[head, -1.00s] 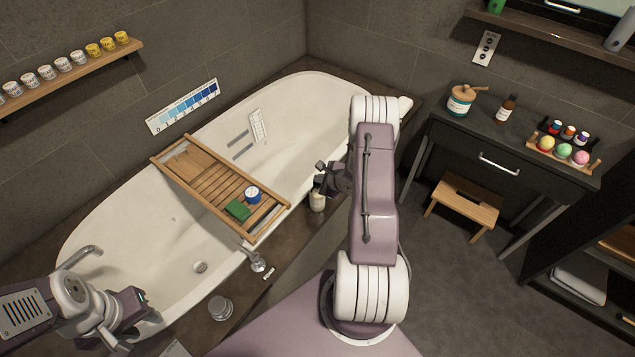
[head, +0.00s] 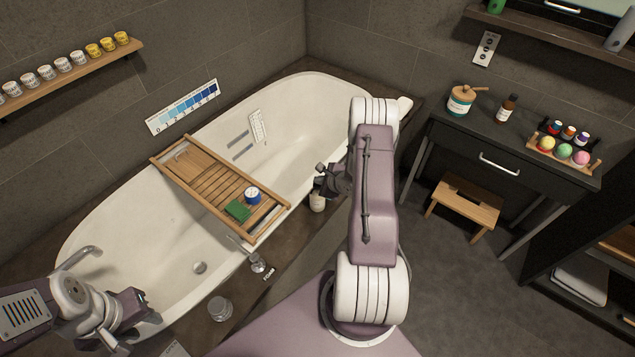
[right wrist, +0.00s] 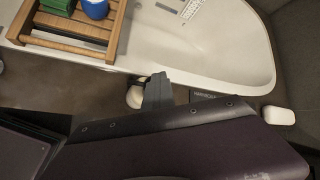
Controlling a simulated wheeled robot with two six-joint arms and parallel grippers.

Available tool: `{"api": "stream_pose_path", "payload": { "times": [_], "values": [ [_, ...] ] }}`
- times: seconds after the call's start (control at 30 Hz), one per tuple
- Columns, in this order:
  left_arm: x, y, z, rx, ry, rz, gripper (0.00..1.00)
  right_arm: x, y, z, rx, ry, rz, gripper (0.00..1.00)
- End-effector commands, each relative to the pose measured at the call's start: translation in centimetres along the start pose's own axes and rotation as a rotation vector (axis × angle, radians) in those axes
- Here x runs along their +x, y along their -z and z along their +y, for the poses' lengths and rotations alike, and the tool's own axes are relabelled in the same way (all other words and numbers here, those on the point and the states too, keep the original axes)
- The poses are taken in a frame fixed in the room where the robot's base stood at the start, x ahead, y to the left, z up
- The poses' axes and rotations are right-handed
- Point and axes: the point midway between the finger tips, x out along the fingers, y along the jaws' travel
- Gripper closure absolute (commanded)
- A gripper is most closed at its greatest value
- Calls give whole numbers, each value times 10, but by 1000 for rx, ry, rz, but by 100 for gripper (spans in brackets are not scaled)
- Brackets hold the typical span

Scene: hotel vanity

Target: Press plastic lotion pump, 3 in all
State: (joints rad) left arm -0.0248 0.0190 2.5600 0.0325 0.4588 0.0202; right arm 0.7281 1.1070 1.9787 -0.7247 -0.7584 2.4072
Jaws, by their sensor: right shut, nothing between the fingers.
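The lotion pump bottle (head: 317,204) is small and pale and stands on the dark tub ledge, at the near side of the white bathtub. My right gripper (head: 318,183) is shut and empty, right over the top of the bottle, hiding its pump head. In the right wrist view the grey fingers (right wrist: 158,88) cover part of the white bottle (right wrist: 134,97). I cannot tell whether they touch the pump. My left gripper (head: 143,306) hangs at the lower left over the near end of the tub, away from the bottle; its jaws are unclear.
A wooden bath tray (head: 196,184) spans the tub, carrying a green block (head: 237,211) and a blue jar (head: 252,194). A dark vanity (head: 500,150) and wooden stool (head: 464,208) stand at the right.

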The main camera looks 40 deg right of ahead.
Motion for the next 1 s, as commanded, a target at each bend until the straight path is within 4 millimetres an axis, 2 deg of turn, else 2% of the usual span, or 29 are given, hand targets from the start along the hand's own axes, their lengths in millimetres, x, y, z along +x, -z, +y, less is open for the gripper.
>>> {"api": "stream_pose_path", "payload": {
  "times": [0.4, 0.77, 1.0],
  "values": [
    [-25, 3, 0, 0, 0, 0, 64, -16, -11, -11, 1, -2, 1, 100],
    [-26, 3, 0, 0, 0, 0, 64, -17, -12, -12, 0, -1, 1, 100],
    [-50, 5, 1, 0, 0, 0, 64, -33, -23, -24, 0, -1, 1, 100]
  ]
}}
